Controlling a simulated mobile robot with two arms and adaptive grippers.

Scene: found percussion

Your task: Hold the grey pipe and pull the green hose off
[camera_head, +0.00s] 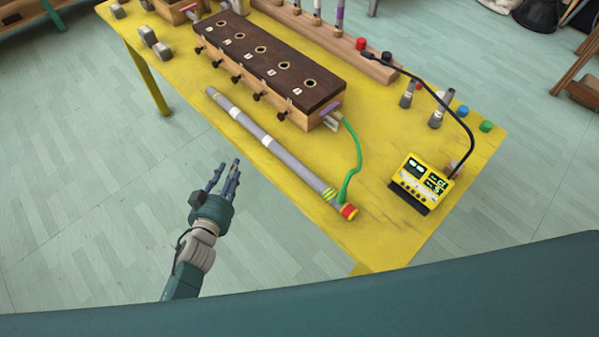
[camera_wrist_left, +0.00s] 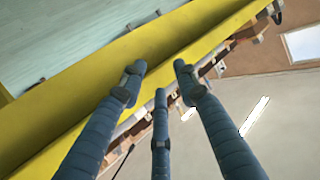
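The grey pipe (camera_head: 268,143) lies along the near edge of the yellow table, with two white bands, yellow-green stripes and a red end at the right. The green hose (camera_head: 357,158) curves from the near right end of the dark-topped wooden box (camera_head: 262,56) down to the pipe near its red end. My left gripper (camera_head: 229,175) is in front of the table edge, left of and apart from the pipe. Its fingers are spread and empty. In the left wrist view the fingers (camera_wrist_left: 158,85) are also apart with nothing between them. My right gripper is not in view.
The yellow table (camera_head: 290,200) has a clear strip along its near edge. A yellow meter (camera_head: 423,182) with a black cable stands at the right. Grey cones and coloured caps stand behind it. Small grey blocks (camera_head: 161,51) sit at the far left.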

